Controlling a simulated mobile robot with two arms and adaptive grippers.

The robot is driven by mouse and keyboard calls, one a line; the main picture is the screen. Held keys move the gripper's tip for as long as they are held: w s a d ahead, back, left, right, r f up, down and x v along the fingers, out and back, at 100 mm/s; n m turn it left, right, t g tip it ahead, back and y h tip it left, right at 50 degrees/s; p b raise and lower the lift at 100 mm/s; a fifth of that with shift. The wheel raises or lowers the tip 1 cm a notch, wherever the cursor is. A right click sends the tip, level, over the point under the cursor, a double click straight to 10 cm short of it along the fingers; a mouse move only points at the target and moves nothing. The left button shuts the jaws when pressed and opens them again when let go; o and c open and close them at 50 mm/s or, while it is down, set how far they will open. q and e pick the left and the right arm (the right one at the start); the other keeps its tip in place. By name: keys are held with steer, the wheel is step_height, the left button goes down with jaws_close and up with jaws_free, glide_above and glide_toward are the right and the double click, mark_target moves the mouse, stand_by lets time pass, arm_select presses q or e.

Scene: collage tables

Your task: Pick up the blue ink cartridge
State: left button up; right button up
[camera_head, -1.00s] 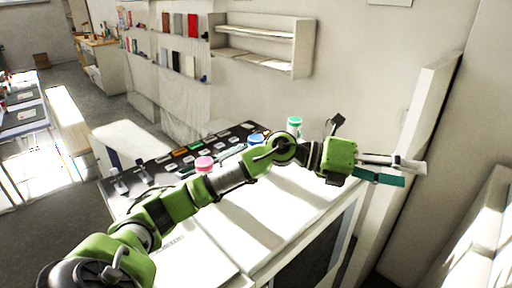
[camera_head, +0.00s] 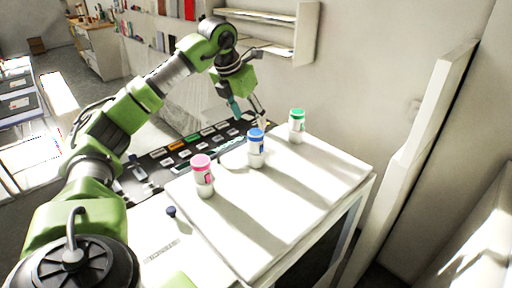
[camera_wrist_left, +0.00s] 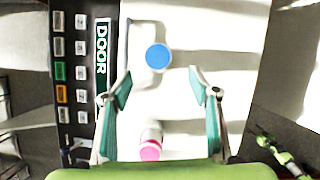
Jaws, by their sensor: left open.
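The blue ink cartridge (camera_head: 256,150) is a white bottle with a blue cap, standing upright on the white tabletop between a pink-capped and a green-capped one. My left gripper (camera_head: 251,114) is open and empty, pointing down above and behind the blue cartridge in the head view. In the left wrist view the blue cap (camera_wrist_left: 158,57) lies just beyond the open fingertips (camera_wrist_left: 160,77), roughly centred between them. Nothing is between the fingers at their tips. My right gripper is not seen.
The pink-capped cartridge (camera_head: 202,177) stands to the left and the green-capped one (camera_head: 297,127) to the right. A dark panel with labelled switches (camera_head: 180,147) runs along the back edge. A shelf (camera_head: 290,40) hangs on the wall. The white tabletop (camera_head: 270,215) is clear in front.

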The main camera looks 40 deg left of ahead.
mark_target(256, 132)
arm_select(q)
steer(key=x, duration=0.3)
steer(key=shift+w+a+f, duration=0.1)
steer(key=shift+w+f, duration=0.05)
steer(key=shift+w+f+p, duration=0.25)
steer(key=shift+f+p, duration=0.2)
steer(key=shift+p, duration=0.2)
steer(key=p+x, duration=0.1)
steer(key=x, duration=0.2)
steer(key=shift+w+a+f, duration=0.15)
steer(key=shift+w+f, duration=0.1)
steer(key=shift+w, duration=0.05)
steer(key=shift+w+f, duration=0.15)
steer(key=shift+f, duration=0.15)
steer(key=shift+c, duration=1.4)
steer(key=c, duration=1.2)
steer(key=shift+r, duration=0.1)
jaws_close()
